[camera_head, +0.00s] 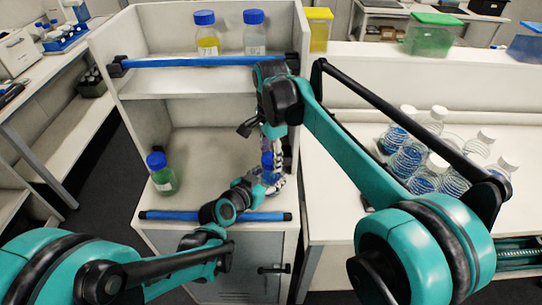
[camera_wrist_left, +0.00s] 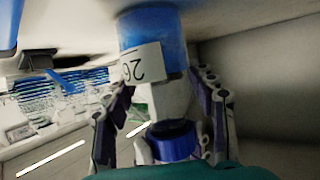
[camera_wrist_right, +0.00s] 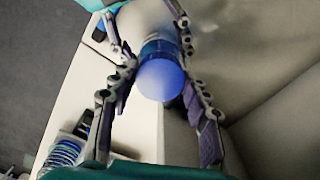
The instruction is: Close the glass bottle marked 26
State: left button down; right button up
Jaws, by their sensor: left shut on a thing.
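The glass bottle marked 26 (camera_wrist_left: 140,62) has blue contents and a white label that reads upside down in the left wrist view. My left gripper (camera_wrist_left: 165,82) is shut on this bottle, with one finger on each side. A blue cap (camera_wrist_left: 174,142) is at the bottle's neck end; whether it is seated on the neck I cannot tell. In the right wrist view the cap (camera_wrist_right: 160,76) lies between the fingers of my right gripper (camera_wrist_right: 158,75), which look spread. In the head view the cap (camera_head: 267,160) is below my right gripper (camera_head: 276,138), and the bottle is mostly hidden.
A green-filled bottle with a blue cap (camera_head: 161,174) stands on the lower shelf at left. Two blue-capped bottles, one yellow (camera_head: 207,45) and one clear (camera_head: 254,45), stand on the upper shelf. Several white-capped blue flasks (camera_head: 410,157) stand on the right bench. Blue bars edge the shelves.

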jog(key=o, duration=0.3)
jog(key=shift+r, duration=0.1)
notch_tip(320, 180, up, 12)
jog(key=shift+f, duration=0.1)
dwell(0.3)
pick_arm(q)
jog(key=shift+c, duration=2.3)
grip_release()
jog(key=v, duration=1.2)
